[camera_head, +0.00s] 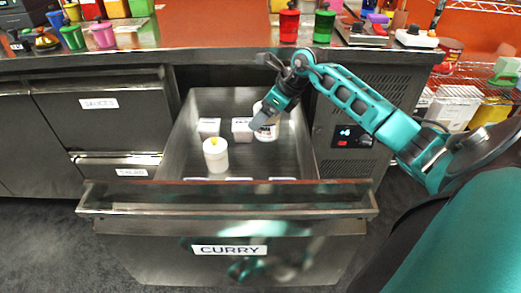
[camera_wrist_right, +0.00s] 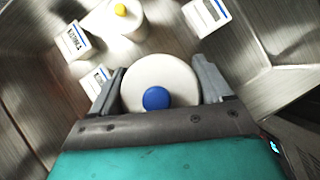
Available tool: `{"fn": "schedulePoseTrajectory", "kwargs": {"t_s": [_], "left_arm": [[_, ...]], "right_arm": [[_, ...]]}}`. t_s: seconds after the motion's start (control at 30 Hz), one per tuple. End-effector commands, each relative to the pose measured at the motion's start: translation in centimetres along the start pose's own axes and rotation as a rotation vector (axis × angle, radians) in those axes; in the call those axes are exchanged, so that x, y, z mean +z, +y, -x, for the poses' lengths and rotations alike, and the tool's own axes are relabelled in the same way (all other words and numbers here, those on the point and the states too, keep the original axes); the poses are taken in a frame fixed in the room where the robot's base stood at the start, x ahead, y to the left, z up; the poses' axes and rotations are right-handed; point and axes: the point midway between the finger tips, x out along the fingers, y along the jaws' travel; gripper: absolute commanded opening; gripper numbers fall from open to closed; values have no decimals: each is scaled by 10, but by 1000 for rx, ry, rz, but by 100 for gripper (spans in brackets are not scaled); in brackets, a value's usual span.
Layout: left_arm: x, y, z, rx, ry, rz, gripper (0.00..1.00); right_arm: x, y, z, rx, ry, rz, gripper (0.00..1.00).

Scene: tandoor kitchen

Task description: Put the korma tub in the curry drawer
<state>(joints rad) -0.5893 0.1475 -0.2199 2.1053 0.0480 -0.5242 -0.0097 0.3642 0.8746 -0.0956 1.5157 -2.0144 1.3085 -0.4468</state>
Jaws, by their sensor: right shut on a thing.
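The curry drawer (camera_head: 170,150) stands pulled open, with a CURRY label on its front. My right gripper (camera_head: 264,119) is inside the drawer's opening, towards its back right, shut on a white tub (camera_head: 273,131). In the right wrist view the tub's round white lid (camera_wrist_right: 140,78) with a blue knob sits between the two fingers of my gripper (camera_wrist_right: 160,88). I take it for the korma tub; its label is mostly hidden. The tub looks upright and low in the drawer; I cannot tell whether it touches the floor. My left gripper is not in view.
A white tub with a yellow knob (camera_head: 216,157) stands front left of the held tub. Small white label boxes (camera_head: 209,126) stand in the drawer. Colored canisters (camera_head: 289,24) stand on the red-brown counter (camera_head: 215,32) above. The drawer's front right floor looks clear.

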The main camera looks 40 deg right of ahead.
Motion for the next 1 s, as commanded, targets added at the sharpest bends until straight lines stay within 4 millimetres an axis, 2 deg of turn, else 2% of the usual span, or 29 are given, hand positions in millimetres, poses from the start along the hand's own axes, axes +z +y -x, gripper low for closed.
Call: {"fn": "schedulePoseTrajectory", "kwargs": {"t_s": [0.03,0.1,0.3,0.53,0.77,1.0], "left_arm": [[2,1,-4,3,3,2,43],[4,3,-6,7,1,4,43],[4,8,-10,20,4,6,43],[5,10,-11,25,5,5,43],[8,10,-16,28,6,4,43],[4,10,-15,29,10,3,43]], "right_arm": [[-10,1,-16,4,-1,-4,37],[-20,1,-32,3,-1,-3,37],[-40,0,-63,1,-3,-1,37],[-48,0,-76,-1,-2,0,37],[-66,0,-104,0,-2,-2,37],[-67,-1,-105,-2,-2,1,37]]}}
